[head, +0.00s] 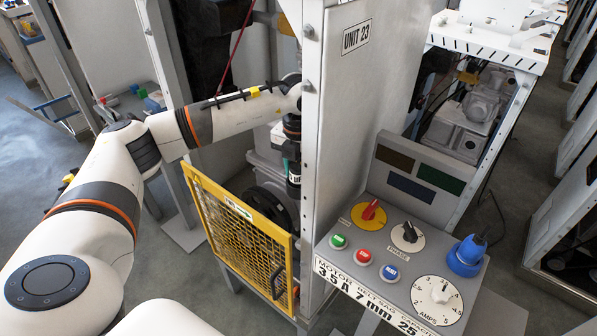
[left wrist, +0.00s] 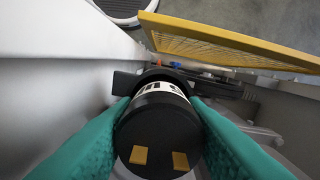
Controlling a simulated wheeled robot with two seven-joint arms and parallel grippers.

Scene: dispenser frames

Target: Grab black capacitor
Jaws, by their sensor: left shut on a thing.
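The black capacitor (left wrist: 158,132) is a black cylinder with a white printed label band and two gold terminals on the end facing the camera. My left gripper (left wrist: 160,108) is shut on it, with a teal finger against each side. In the head view the capacitor (head: 293,182) shows as a narrow dark piece with a white label, beside the cabinet's front post. My left gripper (head: 290,151) is inside the unit's frame there, partly hidden by the post. My right gripper is not in view.
A yellow mesh door (head: 237,238) stands in front of the unit's lower opening. The metal cabinet wall (head: 362,110), marked UNIT 23, is just right of the gripper. A control panel (head: 395,262) with buttons, knobs and a blue plug (head: 466,257) juts out at front right.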

